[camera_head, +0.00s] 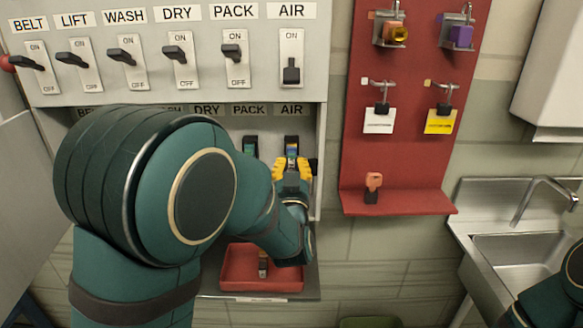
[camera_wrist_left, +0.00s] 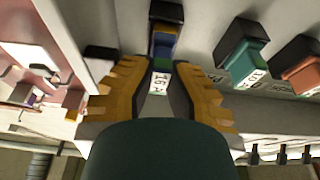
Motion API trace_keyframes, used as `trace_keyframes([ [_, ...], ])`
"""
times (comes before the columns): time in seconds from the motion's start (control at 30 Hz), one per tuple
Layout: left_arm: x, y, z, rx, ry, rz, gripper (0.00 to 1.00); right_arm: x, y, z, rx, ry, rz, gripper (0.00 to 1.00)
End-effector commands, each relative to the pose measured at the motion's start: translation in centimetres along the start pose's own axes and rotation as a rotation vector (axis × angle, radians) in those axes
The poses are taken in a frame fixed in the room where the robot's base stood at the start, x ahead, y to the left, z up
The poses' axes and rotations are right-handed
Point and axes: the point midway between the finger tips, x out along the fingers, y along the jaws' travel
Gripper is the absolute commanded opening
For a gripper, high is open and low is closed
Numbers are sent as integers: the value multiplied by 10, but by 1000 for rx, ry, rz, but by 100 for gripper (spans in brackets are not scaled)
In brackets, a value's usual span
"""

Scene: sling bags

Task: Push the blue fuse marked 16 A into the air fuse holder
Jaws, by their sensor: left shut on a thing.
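My left gripper (camera_head: 292,168) has its yellow fingers closed at the opening under the lower AIR label, at the air fuse holder (camera_head: 292,142). In the left wrist view the fingers (camera_wrist_left: 165,88) sit on either side of the blue fuse (camera_wrist_left: 163,44), whose white label reads 16 A. The fuse is lined up with the dark holder (camera_wrist_left: 166,12) and appears to meet it; how deep it sits I cannot tell. In the head view my fingers hide most of the fuse. My right arm shows at the right edge, its gripper out of view.
A green fuse (camera_wrist_left: 243,52) and a red one (camera_wrist_left: 302,62) sit beside the holder. A red tray (camera_head: 230,283) below holds a fuse. An orange fuse (camera_head: 373,183) stands on the red board's shelf. The AIR lever (camera_head: 291,73) is down; the other levers differ.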

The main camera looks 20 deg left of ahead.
Motion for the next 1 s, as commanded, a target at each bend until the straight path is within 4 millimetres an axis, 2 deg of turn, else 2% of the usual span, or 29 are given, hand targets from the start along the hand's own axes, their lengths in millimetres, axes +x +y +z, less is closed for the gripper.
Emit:
trace_keyframes([
  [0.73, 16, 0, 5, 0, 0, 0, 0, 0, 0, 0, 0, 0, 0, 36],
  [0.77, 16, 0, 5, 0, 0, 0, 20, 0, 0, 0, 0, 0, 0, 36],
  [0.8, 16, 0, 5, -1, 0, 0, 34, 0, 0, 0, 0, 0, 0, 36],
  [0.83, 16, 0, 5, 0, 0, 0, 40, 0, 0, 0, 0, 0, 0, 36],
  [1.0, 16, 0, 5, 0, 0, 0, 40, 0, 0, 0, 0, 0, 0, 36],
])
